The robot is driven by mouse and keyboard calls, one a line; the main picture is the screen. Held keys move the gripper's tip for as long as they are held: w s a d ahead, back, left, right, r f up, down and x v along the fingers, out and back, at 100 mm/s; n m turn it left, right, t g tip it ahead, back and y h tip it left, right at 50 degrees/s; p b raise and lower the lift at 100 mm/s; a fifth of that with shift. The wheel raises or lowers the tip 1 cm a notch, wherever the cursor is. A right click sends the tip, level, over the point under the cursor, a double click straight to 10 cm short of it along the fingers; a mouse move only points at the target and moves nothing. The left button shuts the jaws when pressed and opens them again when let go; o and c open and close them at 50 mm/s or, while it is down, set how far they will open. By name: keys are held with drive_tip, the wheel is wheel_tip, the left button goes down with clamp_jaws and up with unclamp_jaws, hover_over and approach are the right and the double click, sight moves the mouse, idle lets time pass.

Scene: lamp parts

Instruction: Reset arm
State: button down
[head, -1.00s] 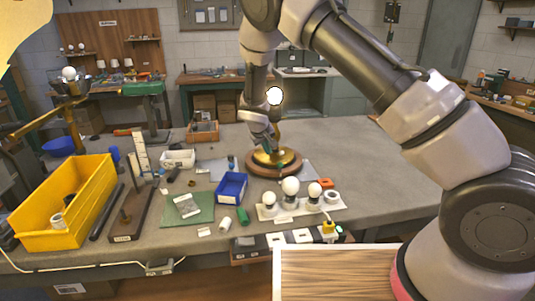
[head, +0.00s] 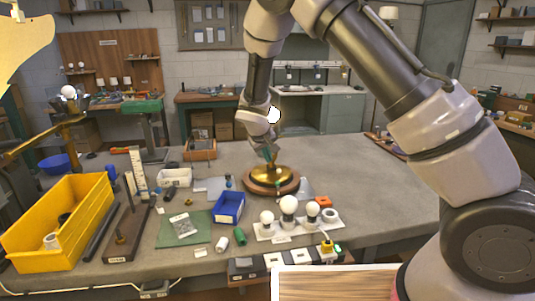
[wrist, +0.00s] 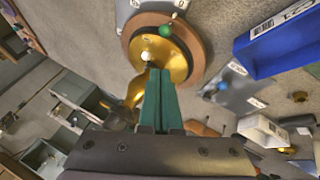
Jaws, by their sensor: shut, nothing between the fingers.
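The lamp base (head: 283,186) is a round wooden disc with a brass dome, standing on the grey workbench. It also shows in the wrist view (wrist: 197,30). A white bulb (head: 273,115) shows beside my wrist in the head view; my arm hides much of what is under it. A small white ball-shaped thing (wrist: 146,56) shows by the fingertips in the wrist view. My gripper (head: 270,157) points down just over the brass dome. Its green fingers (wrist: 160,72) are together with nothing between them. I cannot tell whether they touch the lamp.
A blue bin (head: 229,208) and a holder with white bulbs (head: 288,206) stand in front of the lamp. A yellow bin (head: 50,225) and a dark stand (head: 125,232) are at the left. The bench's right side (head: 385,195) is clear.

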drive_tip(key=s+d+r+m+g+y, duration=0.1)
drive_tip(key=s+d+r+m, duration=0.25)
drive_tip(key=d+r, duration=0.6)
drive_tip(key=s+d+r+m+y, duration=0.1)
drive_tip(key=s+d+r+m, duration=0.3)
drive_tip(key=d+r, duration=0.6)
drive_tip(key=s+d+r, duration=0.2)
drive_tip(key=s+r, duration=0.1)
drive_tip(key=s, duration=0.4)
drive_tip(key=s+d+r+m+t+y, duration=0.1)
drive_tip(key=s+r, duration=0.3)
drive_tip(key=s, duration=0.4)
drive_tip(key=s+d+r+m+t+y, duration=0.1)
drive_tip(key=s+d+r, duration=0.2)
drive_tip(key=s, duration=0.5)
drive_tip(key=shift+d+r, duration=0.2)
drive_tip(key=shift+r, duration=0.05)
